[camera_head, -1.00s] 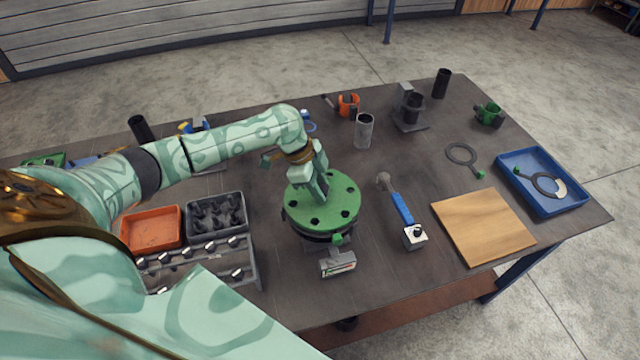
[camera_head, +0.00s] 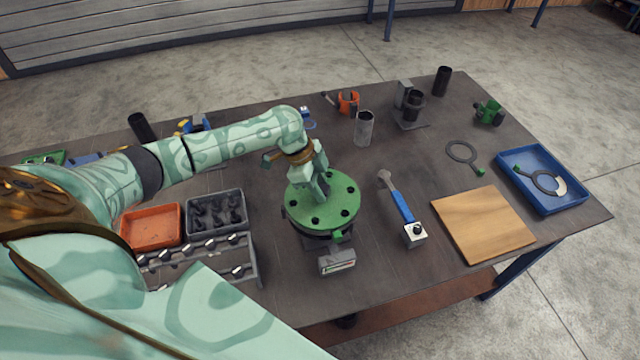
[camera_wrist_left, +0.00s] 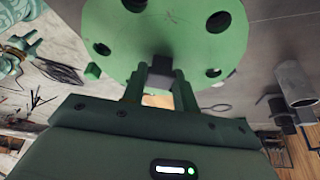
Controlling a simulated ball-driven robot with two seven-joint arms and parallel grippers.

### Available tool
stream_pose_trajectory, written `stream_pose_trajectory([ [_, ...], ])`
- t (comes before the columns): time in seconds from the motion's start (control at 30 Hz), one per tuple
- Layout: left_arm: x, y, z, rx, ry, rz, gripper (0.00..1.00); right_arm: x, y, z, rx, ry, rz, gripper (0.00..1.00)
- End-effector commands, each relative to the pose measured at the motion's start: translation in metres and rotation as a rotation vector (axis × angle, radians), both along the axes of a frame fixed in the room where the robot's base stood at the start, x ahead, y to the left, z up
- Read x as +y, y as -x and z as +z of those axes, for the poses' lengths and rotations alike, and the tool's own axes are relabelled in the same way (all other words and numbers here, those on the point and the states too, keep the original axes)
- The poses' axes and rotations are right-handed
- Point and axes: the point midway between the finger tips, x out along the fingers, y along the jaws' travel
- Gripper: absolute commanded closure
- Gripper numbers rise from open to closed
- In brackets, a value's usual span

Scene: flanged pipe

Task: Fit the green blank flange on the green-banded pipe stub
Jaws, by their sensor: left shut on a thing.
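The green blank flange (camera_head: 340,203) is a round green disc with several bolt holes. In the head view it lies flat over a dark round flange of the pipe stub (camera_head: 312,240) on the table. The stub is mostly hidden under the disc, so I cannot see its band or whether the faces touch all round. My left gripper (camera_head: 320,187) is above the disc and shut on its middle. In the left wrist view the fingers (camera_wrist_left: 160,85) close on a grey grip on the flange (camera_wrist_left: 125,40). My right gripper is not in view.
A small boxed gauge (camera_head: 338,260) stands in front of the stub. A blue-handled tool (camera_head: 401,205) lies to the right, near a wooden board (camera_head: 483,226) and blue tray (camera_head: 583,199). An orange tray (camera_head: 124,232) and dark bin (camera_head: 190,229) stand left. A grey pipe piece (camera_head: 364,128) stands behind.

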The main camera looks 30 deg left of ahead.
Motion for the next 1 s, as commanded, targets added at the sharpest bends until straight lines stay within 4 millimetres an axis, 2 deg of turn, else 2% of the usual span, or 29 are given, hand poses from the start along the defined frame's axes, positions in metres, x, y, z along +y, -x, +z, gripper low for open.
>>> stream_pose_trajectory([
  [0.3, 0.000, -0.001, 0.001, -0.003, 0.001, 0.000, 1.00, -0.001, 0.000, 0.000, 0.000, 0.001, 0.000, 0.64],
  [0.33, 0.000, -0.001, 0.001, -0.003, 0.001, 0.000, 0.68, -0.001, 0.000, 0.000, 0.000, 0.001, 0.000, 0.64],
  [0.4, 0.000, -0.001, 0.001, -0.003, 0.001, 0.000, 0.49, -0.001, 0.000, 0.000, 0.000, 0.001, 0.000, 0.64],
  [0.43, 0.000, -0.001, 0.001, -0.003, 0.001, 0.000, 0.46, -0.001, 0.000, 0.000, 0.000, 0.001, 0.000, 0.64],
  [0.77, 0.002, 0.001, 0.003, 0.001, -0.003, -0.001, 0.46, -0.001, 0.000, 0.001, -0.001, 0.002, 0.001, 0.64],
  [0.87, 0.007, 0.002, 0.016, -0.001, -0.004, -0.002, 0.46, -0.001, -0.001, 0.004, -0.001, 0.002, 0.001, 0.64],
  [1.0, 0.020, 0.006, 0.047, -0.004, -0.005, -0.002, 0.46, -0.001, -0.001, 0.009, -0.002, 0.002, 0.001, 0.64],
])
